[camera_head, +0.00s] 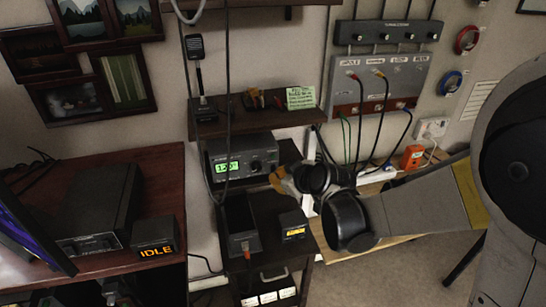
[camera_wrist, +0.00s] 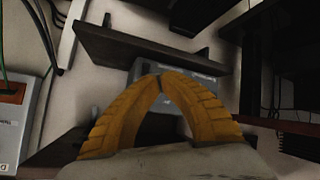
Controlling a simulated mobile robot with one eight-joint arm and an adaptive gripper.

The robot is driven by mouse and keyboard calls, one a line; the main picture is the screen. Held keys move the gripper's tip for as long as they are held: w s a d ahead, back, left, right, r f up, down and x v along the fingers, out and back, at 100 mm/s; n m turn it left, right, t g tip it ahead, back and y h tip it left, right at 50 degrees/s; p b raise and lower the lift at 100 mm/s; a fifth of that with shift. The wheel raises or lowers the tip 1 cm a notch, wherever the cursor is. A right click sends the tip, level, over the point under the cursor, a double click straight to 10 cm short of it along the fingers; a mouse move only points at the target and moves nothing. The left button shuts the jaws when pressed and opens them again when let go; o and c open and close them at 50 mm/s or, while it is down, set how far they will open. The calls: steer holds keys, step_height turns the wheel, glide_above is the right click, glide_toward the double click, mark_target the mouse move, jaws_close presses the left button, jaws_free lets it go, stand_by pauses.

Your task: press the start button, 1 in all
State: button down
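I cannot make out for sure which part is the start button. A small dark box with a lit orange label (camera_head: 293,224) sits on the lower shelf, its lettering too small to read. A separate box with an orange IDLE display (camera_head: 155,249) stands on the red-brown desk at left. A grey tuner box with a green readout and a knob (camera_head: 241,157) is on the middle shelf. My gripper (camera_head: 283,180) is right of the tuner, above the orange-label box. In the wrist view its yellow fingers (camera_wrist: 161,77) meet at the tips, empty, partly hiding a grey box (camera_wrist: 150,122).
Shelves (camera_head: 270,120) project from the wall, with hanging cables in front. A dark open holder (camera_head: 240,218) stands left of the orange-label box. A wall panel with plugged cables (camera_head: 345,90) and an orange box (camera_head: 412,157) are at right. A dark shelf (camera_wrist: 140,48) crosses the wrist view.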

mark_target(268, 164)
steer(key=shift+w+a, duration=0.3)
steer(key=shift+w, duration=0.75)
steer(key=shift+w+a, duration=0.25)
steer(key=shift+w, duration=0.75)
steer(key=shift+w+a, duration=0.15)
steer(key=shift+w, duration=0.25)
steer(key=shift+w+a+b, duration=0.1)
steer(key=shift+w+b, duration=0.2)
steer(key=shift+w, duration=0.05)
stand_by(0.4)
steer(key=shift+s, duration=0.1)
steer(key=shift+s+d, duration=0.25)
steer(key=shift+s, duration=0.45)
steer(key=s, duration=0.2)
steer(key=s+d, duration=0.1)
steer(key=s, duration=0.1)
steer(key=shift+s+d, duration=0.2)
steer(key=shift+s, duration=0.15)
